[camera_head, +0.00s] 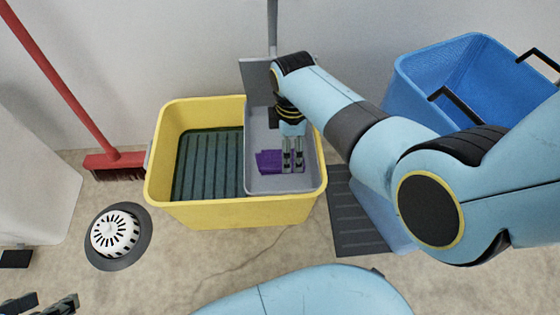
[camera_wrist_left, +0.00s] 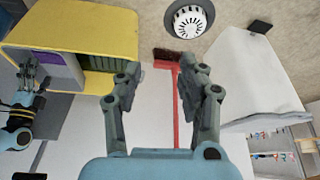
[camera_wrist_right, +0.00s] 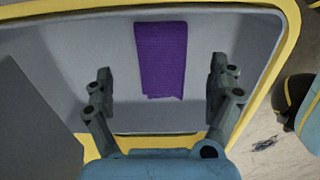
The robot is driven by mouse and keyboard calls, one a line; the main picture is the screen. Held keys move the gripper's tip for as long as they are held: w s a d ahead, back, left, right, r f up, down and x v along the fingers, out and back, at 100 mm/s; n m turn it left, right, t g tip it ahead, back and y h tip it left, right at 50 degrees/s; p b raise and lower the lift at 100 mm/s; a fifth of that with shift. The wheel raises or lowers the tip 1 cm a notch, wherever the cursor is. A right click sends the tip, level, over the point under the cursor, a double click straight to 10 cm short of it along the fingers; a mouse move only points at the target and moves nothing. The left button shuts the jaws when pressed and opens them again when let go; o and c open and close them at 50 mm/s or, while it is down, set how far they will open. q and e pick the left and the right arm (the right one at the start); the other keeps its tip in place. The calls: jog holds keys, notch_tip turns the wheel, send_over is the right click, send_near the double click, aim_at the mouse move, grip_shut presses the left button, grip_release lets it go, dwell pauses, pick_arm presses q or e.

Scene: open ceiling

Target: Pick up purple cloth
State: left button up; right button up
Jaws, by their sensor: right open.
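The purple cloth (camera_head: 268,161) lies in the grey tray (camera_head: 262,183) on the right side of the yellow bucket (camera_head: 215,213). My right gripper (camera_head: 293,157) is open over the tray and partly covers the cloth's right side in the head view. In the right wrist view the cloth (camera_wrist_right: 161,58) lies flat, beyond and between the two spread fingers (camera_wrist_right: 161,80), and appears untouched. My left gripper (camera_wrist_left: 160,78) is open and empty in its wrist view. In the head view its tips (camera_head: 40,303) show at the lower left corner, away from the bucket.
A blue basket (camera_head: 470,85) with black handles stands right of the bucket. A red broom (camera_head: 115,158) leans at the left by the wall. A white floor drain (camera_head: 115,233) lies front left. A white panel (camera_head: 35,180) stands at the far left. Floor in front of the bucket is clear.

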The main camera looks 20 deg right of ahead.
aim_at(280, 160)
jog(key=f, duration=0.1)
jog(key=f+b, duration=0.1)
jog(key=b, duration=0.1)
jog(key=shift+s+a+f, duration=0.15)
jog(key=shift+a+f, duration=0.1)
jog(key=shift+f, duration=0.15)
jog(key=shift+f+b, duration=0.65)
jog(key=shift+b, duration=0.05)
jog(key=shift+f+b, duration=0.3)
jog(key=shift+f, duration=0.1)
pick_arm(q)
jog(key=f+t, duration=0.1)
jog(key=f, duration=0.1)
jog(key=f+t, duration=0.4)
jog(key=shift+w+d, duration=0.15)
jog(key=shift+w, duration=0.25)
pick_arm(e)
jog(key=c, duration=1.4)
pick_arm(q)
jog(key=shift+r, duration=0.15)
pick_arm(e)
jog(key=shift+r, duration=0.1)
